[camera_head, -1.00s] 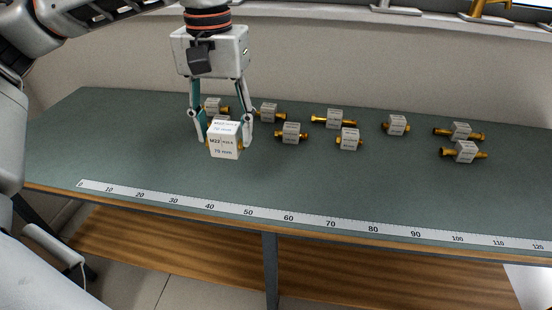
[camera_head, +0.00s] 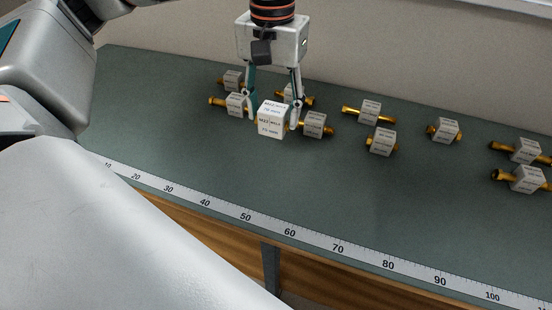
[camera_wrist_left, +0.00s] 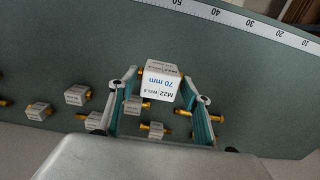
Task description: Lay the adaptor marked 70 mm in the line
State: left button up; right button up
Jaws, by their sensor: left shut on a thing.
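My left gripper (camera_head: 272,112) is shut on the adaptor marked 70 mm (camera_head: 271,121), a white block with printed labels. In the left wrist view the same adaptor (camera_wrist_left: 161,82) sits between the two fingertips, with "70 mm" readable on its face. It appears held above the bench, in front of other adaptors. A white ruler strip (camera_head: 290,232) with printed numbers runs along the bench's front edge; it also shows in the left wrist view (camera_wrist_left: 232,19). My right gripper is not in view.
Several other brass adaptors with white label blocks stand on the green bench (camera_head: 200,160), including one close right of the held adaptor (camera_head: 315,125) and one at the far right (camera_head: 527,179). The bench between them and the ruler is clear. A pale wall rises behind.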

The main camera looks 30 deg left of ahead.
pick_arm(q)
notch_tip(320, 180, down, 14)
jog(key=shift+r+b, duration=0.2)
jog(key=shift+b, duration=0.6)
jog(key=shift+f, duration=0.1)
jog(key=o, duration=1.2)
jog(key=shift+c, duration=0.2)
notch_tip(320, 180, up, 12)
jog(key=shift+r+p, duration=0.15)
jog(key=shift+p, duration=0.65)
